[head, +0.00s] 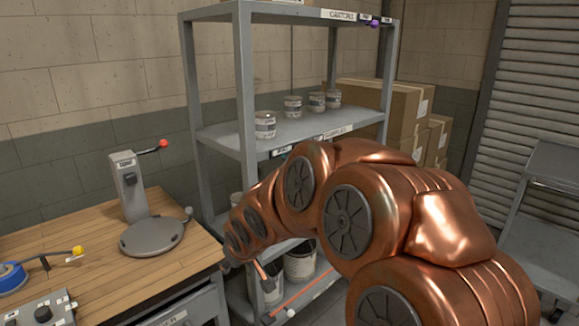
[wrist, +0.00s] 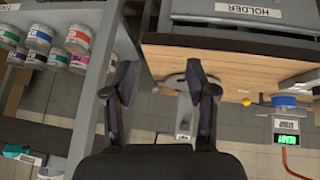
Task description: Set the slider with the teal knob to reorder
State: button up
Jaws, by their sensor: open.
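A teal knob (wrist: 12,151) shows at the far lower left edge of the wrist view, beside a small pale label. Its slider is too small and cut off to read its setting. In the head view my gripper is mostly hidden by my arm.
The grey rack (head: 247,110) holds several cans on its middle shelf. A purple knob (head: 373,22) sits on the top shelf's edge. The wooden bench (head: 75,220) with a grey stand (head: 152,234) is at left. Cartons (head: 405,105) stand behind the rack.

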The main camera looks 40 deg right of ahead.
jog(key=w+d+r+t+h+b, duration=0.1)
jog(key=w+d+r+t, duration=0.25)
jog(key=w+d, duration=0.35)
jog(key=w+d+r+t+b, duration=0.15)
jog(key=w+d+t, duration=0.3)
jog(key=d, duration=0.55)
jog(key=s+d+r+t+b, duration=0.1)
jog(key=s+d+r+t, duration=0.4)
jog(key=s+d+t, duration=0.4)
jog(key=shift+n+g, duration=0.4)
jog(key=shift+g, duration=0.5)
jog(key=shift+d+p+x, duration=0.2)
jog(key=shift+p+x, duration=0.05)
jog(key=shift+x, duration=1.25)
jog(key=shift+d+p+x, duration=0.2)
jog(key=shift+p+x, duration=0.1)
jog(key=shift+x, duration=1.25)
jog(key=shift+d+p+x, duration=0.2)
jog(key=shift+p+x, duration=0.05)
jog(key=shift+x, duration=1.25)
jog(key=shift+s, duration=0.1)
grip_shut()
